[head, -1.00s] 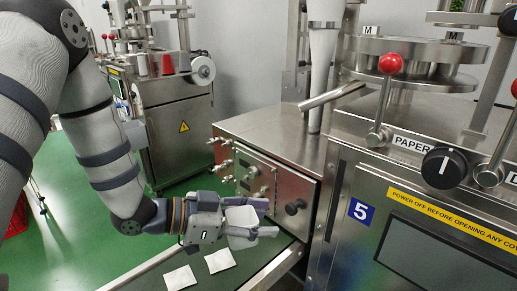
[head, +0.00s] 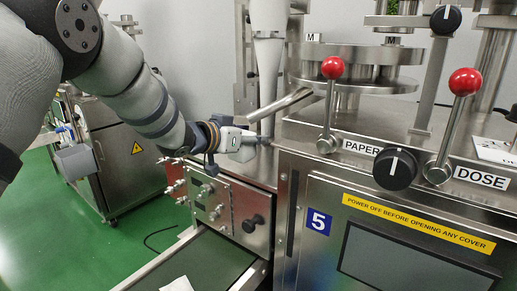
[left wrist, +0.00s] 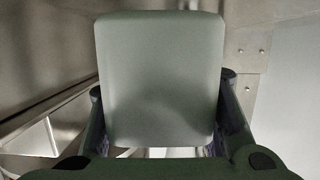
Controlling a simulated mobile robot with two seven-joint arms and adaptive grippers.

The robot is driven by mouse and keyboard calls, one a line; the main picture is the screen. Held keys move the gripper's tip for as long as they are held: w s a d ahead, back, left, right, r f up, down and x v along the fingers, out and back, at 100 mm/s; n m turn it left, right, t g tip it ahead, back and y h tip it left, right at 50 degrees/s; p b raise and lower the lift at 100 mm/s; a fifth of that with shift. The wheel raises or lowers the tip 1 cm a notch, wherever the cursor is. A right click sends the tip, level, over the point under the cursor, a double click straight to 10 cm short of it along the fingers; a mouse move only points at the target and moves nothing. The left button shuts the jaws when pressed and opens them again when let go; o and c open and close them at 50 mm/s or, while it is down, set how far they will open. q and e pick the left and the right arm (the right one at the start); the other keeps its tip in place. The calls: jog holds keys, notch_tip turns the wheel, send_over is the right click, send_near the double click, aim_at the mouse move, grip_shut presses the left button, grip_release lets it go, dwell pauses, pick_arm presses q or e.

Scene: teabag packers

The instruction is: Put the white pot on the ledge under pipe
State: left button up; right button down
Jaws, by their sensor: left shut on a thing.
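The white pot (left wrist: 160,80) fills the middle of the left wrist view, between the two fingers of my left gripper. In the head view the left gripper (head: 252,142) is shut on the pot (head: 244,152), of which only a small pale part shows. The gripper is over the steel ledge (head: 252,172), beside the large machine and just below the slanted steel pipe (head: 282,104). I cannot tell whether the pot touches the ledge. My right gripper is not in view.
The machine with red-knobbed levers (head: 332,68) and a number 5 label stands close on the right. A white vertical tube (head: 268,70) is behind the pipe. Valves and knobs (head: 215,207) stick out of the ledge's front. A dark conveyor (head: 205,262) runs below.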

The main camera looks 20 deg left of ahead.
pick_arm(q)
jog(key=shift+w+d, duration=0.2)
jog(key=shift+w, duration=0.3)
jog(key=shift+w+d, duration=0.2)
jog(key=shift+w, duration=0.25)
jog(key=shift+w+d+f, duration=0.1)
jog(key=shift+w+f, duration=0.1)
jog(key=shift+f, duration=0.65)
jog(key=shift+w+f, duration=0.15)
jog(key=shift+f, duration=0.7)
jog(key=o, duration=1.1)
jog(key=shift+c, duration=0.2)
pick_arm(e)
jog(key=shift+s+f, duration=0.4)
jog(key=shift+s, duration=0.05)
pick_arm(q)
jog(key=shift+s+r, duration=0.1)
jog(key=shift+r, duration=0.15)
jog(key=p+v, duration=0.2)
jog(key=v, duration=0.9)
jog(key=shift+s, duration=0.35)
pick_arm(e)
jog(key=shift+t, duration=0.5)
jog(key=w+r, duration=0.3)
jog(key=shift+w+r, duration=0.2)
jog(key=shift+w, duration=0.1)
